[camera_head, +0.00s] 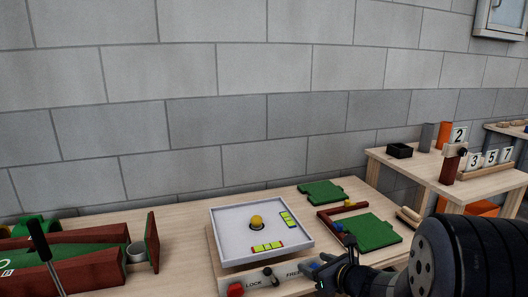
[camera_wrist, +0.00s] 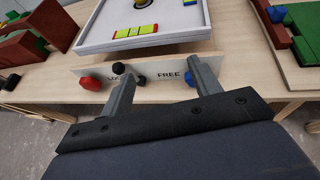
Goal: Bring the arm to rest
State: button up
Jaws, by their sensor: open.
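My gripper (camera_head: 335,268) is at the front edge of the table, right of the middle, with my dark arm reaching in from the lower right. In the wrist view my gripper (camera_wrist: 160,70) has its two grey fingers spread wide, with nothing held between them. The fingers point at a pale panel (camera_wrist: 145,92) marked FREE, with a red knob (camera_wrist: 90,83), a dark lever knob (camera_wrist: 118,68) and a blue knob (camera_wrist: 192,79). The fingertips overlap the panel in the picture; whether they touch it I cannot tell.
A white-rimmed tray (camera_head: 222,243) behind the panel holds a yellow ball (camera_head: 256,221) and yellow-green levels (camera_head: 267,246). Green boards (camera_head: 372,236) lie right of it. A red-walled green box (camera_head: 85,265) stands left. A higher shelf with number tiles (camera_head: 475,160) is at right.

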jog(key=shift+s+f, duration=0.1)
jog(key=shift+f, duration=0.7)
